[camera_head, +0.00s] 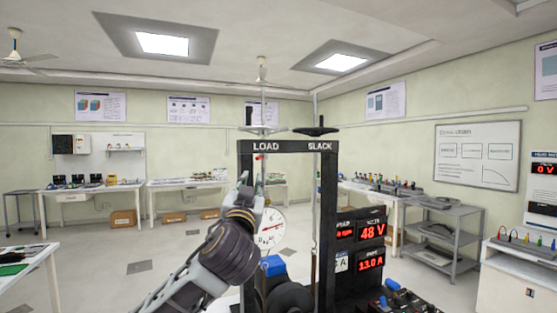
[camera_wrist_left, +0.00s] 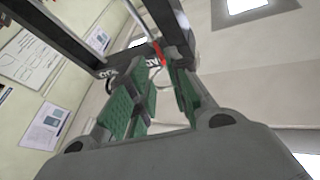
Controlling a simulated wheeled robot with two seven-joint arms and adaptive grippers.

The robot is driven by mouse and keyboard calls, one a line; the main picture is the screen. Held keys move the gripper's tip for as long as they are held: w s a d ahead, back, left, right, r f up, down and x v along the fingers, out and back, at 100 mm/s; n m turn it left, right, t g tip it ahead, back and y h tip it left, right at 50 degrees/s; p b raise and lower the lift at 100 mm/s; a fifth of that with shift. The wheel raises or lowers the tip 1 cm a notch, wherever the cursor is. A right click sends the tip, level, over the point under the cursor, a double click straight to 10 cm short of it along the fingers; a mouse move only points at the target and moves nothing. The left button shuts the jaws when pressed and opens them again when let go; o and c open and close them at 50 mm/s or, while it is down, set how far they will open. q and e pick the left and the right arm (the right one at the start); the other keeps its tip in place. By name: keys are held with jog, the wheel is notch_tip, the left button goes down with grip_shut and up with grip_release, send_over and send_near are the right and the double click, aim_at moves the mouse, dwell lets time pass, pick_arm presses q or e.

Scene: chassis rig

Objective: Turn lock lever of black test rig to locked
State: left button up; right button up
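My left gripper (camera_head: 247,190) is in front of the rig's left post, left of the dial. In the left wrist view, the gripper (camera_wrist_left: 155,75) has its green-padded fingers apart. A small red part (camera_wrist_left: 157,53), possibly the lock lever, shows by the fingertips against the rig frame (camera_wrist_left: 167,22). I cannot tell whether the fingers touch it. A small red spot (camera_head: 258,157) also shows under LOAD in the head view. My right gripper is out of view.
Red displays (camera_head: 371,229) reading 48 V and 13.0 A sit on the rig's right side. A blue part (camera_head: 273,265) and dark rounded body (camera_head: 290,296) are low in the frame. Benches (camera_head: 92,188) and a grey shelf (camera_head: 440,235) stand well back.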

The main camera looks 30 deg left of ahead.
aim_at(258, 159)
pick_arm(q)
jog(key=n, duration=0.2)
jog(key=d+n, duration=0.1)
jog(key=n, duration=0.1)
jog(key=r+n+y, duration=0.1)
jog(key=n, duration=0.2)
jog(key=shift+s+d, duration=0.25)
jog(key=shift+d, duration=0.05)
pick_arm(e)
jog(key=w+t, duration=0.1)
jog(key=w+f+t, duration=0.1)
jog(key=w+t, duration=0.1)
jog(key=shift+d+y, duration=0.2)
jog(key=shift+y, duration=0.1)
pick_arm(q)
jog(key=shift+a, duration=0.2)
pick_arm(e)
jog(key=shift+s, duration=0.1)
pick_arm(q)
jog(key=shift+p+x, duration=2.8)
jog(key=shift+x, duration=4.05)
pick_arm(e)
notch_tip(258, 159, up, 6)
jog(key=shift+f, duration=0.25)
